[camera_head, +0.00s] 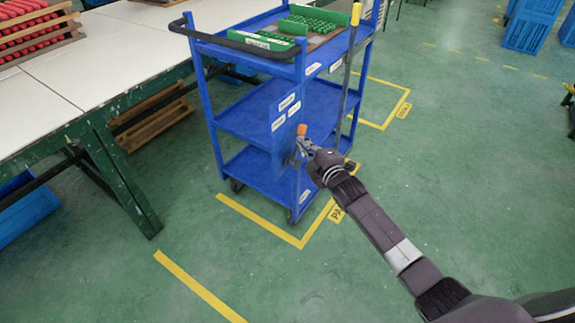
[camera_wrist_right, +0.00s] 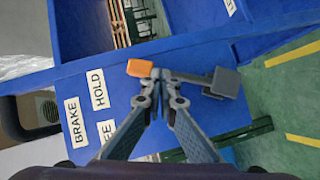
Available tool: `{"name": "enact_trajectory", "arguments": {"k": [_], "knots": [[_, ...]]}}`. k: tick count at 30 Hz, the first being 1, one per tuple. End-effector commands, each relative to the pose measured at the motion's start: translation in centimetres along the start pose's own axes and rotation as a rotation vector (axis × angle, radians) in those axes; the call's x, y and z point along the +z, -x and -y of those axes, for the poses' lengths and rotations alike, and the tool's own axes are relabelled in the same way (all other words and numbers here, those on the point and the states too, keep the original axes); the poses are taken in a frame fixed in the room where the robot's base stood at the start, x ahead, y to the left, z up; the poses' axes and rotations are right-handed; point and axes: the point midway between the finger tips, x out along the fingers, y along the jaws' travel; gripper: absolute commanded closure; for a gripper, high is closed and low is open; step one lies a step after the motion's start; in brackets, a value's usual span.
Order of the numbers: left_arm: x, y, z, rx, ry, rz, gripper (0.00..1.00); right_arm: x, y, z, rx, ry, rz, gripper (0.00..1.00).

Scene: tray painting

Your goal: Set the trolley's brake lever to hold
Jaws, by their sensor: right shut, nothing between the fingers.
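The blue trolley (camera_head: 262,110) stands beside a workbench. Its brake lever (camera_wrist_right: 195,78) has an orange knob (camera_wrist_right: 138,68) and a grey block at its other end. In the head view the orange knob (camera_head: 302,129) points up, below the labels. In the right wrist view the knob lies on the side of the HOLD label (camera_wrist_right: 97,88), away from a partly hidden label ending in EE (camera_wrist_right: 106,132). My right gripper (camera_wrist_right: 163,78) is shut and empty, its fingertips at the lever's shaft just below the knob. I cannot tell whether they touch. My left gripper is out of view.
The workbench (camera_head: 45,85) with red parts in wooden racks stands at the left. Green trays (camera_head: 310,22) lie on the trolley's top shelf. A yellow-topped pole (camera_head: 350,70) stands at its right side. The green floor in front is clear, with yellow lines.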

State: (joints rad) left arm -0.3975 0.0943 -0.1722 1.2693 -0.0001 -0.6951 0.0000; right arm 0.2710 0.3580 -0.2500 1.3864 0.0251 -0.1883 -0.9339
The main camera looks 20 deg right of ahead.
Motion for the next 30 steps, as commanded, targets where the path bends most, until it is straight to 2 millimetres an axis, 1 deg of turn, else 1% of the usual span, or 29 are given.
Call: {"name": "enact_trajectory", "arguments": {"k": [1, 21, 23, 26, 30], "knots": [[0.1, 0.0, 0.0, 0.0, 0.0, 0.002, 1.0, 0.0, -0.1, -0.3, 0.005, 0.001, -0.002, 1.0], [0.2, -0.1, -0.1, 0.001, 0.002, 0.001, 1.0, 0.0, 0.0, -0.5, 0.009, 0.001, -0.005, 1.0], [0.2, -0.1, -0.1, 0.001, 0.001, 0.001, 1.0, 0.0, 0.3, -0.5, 0.009, 0.002, -0.004, 1.0], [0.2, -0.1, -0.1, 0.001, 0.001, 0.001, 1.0, 0.1, 1.3, -0.3, 0.006, 0.002, -0.004, 1.0], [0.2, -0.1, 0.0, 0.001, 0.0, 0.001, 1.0, 0.2, 3.6, -0.1, 0.003, 0.003, -0.002, 1.0]]}}
